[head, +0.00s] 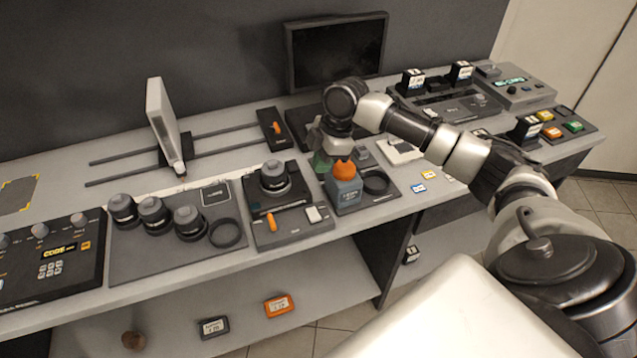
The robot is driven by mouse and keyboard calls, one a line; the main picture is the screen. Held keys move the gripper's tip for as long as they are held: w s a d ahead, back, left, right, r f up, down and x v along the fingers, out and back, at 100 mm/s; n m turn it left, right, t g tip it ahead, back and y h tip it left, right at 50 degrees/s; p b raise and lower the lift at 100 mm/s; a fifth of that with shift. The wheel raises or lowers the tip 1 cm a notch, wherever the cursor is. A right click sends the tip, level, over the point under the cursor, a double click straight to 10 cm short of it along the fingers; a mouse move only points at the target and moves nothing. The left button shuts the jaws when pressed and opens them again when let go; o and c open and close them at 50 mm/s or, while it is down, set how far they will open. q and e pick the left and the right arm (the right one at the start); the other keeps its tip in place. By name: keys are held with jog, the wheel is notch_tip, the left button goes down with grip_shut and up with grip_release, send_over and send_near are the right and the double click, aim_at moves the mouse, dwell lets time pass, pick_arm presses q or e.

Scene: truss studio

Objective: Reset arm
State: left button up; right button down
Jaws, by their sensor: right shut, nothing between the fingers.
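My right arm reaches in from the right across the bench. Its gripper (322,158) points down just behind and left of a grey-blue bottle with an orange top (346,186). The fingers are shut and hold nothing. The fingertips are partly hidden, and I cannot tell whether they touch the bottle or the greenish thing beside it. My left gripper is not in view.
A device with a dark round knob (274,176) sits left of the bottle. Several dark cylinders stand on a grey mat (150,262). A tilted white panel (162,118) and a black monitor (336,50) stand behind. Orange (278,305) and dark tags lie on the lower shelf.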

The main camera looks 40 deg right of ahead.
jog(key=shift+w+d+r, duration=0.1)
jog(key=shift+d+r, duration=0.25)
jog(key=shift+r, duration=0.25)
jog(key=shift+a, duration=0.1)
